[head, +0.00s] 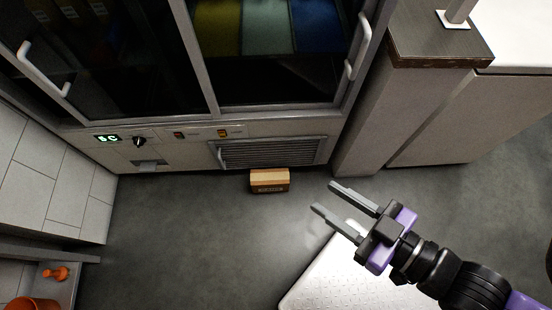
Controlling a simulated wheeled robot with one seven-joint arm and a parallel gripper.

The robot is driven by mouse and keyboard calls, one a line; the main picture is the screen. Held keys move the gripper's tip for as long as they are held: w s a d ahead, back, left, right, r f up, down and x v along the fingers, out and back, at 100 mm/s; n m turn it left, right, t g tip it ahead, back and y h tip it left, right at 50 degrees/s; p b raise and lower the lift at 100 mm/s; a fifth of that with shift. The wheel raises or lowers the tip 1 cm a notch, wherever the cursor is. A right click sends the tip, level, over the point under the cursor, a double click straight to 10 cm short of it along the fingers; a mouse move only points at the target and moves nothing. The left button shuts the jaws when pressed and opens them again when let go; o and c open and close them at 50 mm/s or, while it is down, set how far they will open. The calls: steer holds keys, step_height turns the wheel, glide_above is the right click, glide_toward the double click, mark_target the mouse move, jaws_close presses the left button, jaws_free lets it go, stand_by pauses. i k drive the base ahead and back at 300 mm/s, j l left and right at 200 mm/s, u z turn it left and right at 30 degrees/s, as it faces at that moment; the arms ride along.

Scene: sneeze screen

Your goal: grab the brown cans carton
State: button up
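The brown cans carton (270,181) is a small box with a lighter tan top and a darker brown front with markings. It lies on the grey floor, close against the base of the glass-door fridge, below its vent. My gripper (324,197) is to the right of the carton in the head view and apart from it. Its two grey fingers point left and are spread, with nothing between them.
The fridge (170,140) with white handles stands behind the carton. A grey counter end (360,140) is to its right. A white panel (310,285) lies under my arm. An orange pot (33,304) sits at lower left. The floor (180,240) in front is clear.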

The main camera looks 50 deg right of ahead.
mark_target(274, 181)
steer(key=k+l, duration=0.65)
steer(key=l, duration=0.15)
steer(key=i+j, duration=0.65)
steer(key=i+j+u, duration=0.15)
steer(key=i+j, duration=0.5)
steer(key=i, duration=0.2)
